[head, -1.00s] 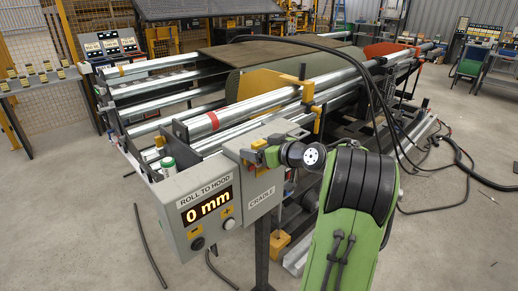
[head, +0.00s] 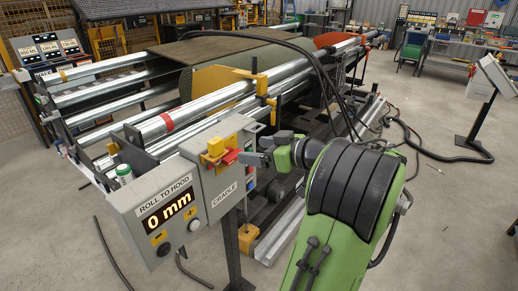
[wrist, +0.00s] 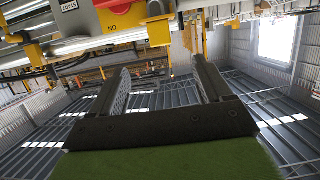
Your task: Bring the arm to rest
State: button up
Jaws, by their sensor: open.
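My gripper (head: 250,159) shows in the head view at the end of my green and black arm, pointing left towards the front of the grey CRADLE box (head: 222,185). Its fingertips appear close to a red switch handle (head: 230,157) on a yellow block (head: 216,147); whether they touch it I cannot tell. In the wrist view my gripper (wrist: 163,78) has its two dark fingers wide apart with nothing between them. Beyond them are a red part (wrist: 118,8) and a yellow part marked NO (wrist: 120,20).
The ROLL TO HOOD display (head: 168,208) reads 0 mm, left of the CRADLE box. Behind stands a machine with long metal rails (head: 200,115) and a green roll (head: 255,60). Black hoses (head: 325,85) arch over its right side. The floor at front left is mostly clear.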

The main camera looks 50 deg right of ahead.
dwell(0.5)
jog(key=w+a+n+g+y+p, duration=0.1)
jog(key=w+a+g, duration=0.2)
jog(key=a, duration=0.6)
jog(key=w+a+g+p, duration=0.1)
jog(key=w+a+g, duration=0.15)
jog(key=a, duration=0.65)
jog(key=s+a+f+m+g+h+p, duration=0.1)
jog(key=s+a+f+g+p, duration=0.1)
jog(key=s+a, duration=1)
jog(key=s+f+g, duration=0.1)
jog(key=s, duration=0.3)
jog(key=shift+s+a+f+h+p, duration=0.2)
jog(key=shift+s+a+h+p, duration=0.05)
jog(key=shift+a+h+p, duration=0.05)
jog(key=shift+g, duration=0.25)
